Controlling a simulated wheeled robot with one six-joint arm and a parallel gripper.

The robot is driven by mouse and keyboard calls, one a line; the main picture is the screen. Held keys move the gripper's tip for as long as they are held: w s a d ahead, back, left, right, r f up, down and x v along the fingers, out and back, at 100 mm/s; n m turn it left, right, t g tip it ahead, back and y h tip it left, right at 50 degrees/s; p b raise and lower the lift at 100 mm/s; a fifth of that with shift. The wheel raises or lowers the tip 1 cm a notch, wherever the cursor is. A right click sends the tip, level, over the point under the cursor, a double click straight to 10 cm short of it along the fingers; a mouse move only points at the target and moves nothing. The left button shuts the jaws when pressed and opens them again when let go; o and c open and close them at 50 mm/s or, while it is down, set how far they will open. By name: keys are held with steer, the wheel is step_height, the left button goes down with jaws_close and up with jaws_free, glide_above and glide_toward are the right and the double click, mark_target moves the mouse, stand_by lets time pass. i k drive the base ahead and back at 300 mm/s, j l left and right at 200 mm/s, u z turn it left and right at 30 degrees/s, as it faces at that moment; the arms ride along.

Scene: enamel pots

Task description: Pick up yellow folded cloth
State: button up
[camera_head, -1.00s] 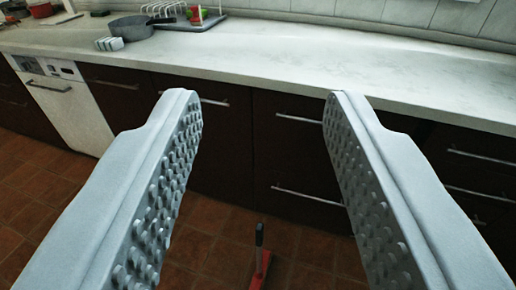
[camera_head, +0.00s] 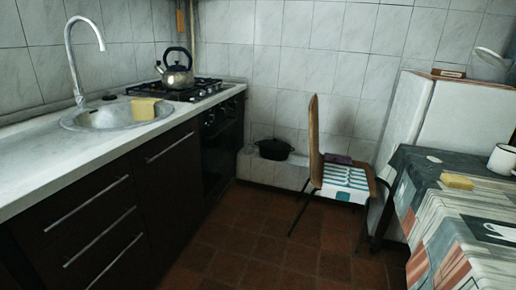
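A yellow folded cloth (camera_head: 145,109) lies at the rim of the round metal sink (camera_head: 95,120), at the left. A second small yellow block-like thing (camera_head: 457,181) lies on the patterned tablecloth at the right; I cannot tell if it is a folded cloth or a sponge. My gripper does not show in this view.
A kettle (camera_head: 177,72) stands on the gas stove (camera_head: 208,90). A white mug (camera_head: 502,159) stands on the table (camera_head: 440,235). The tiled floor (camera_head: 255,250) between is clear.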

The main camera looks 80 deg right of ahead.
mark_target(452, 182)
steer(key=j+z, duration=0.2)
steer(key=z, duration=3.5)
steer(key=l, duration=0.1)
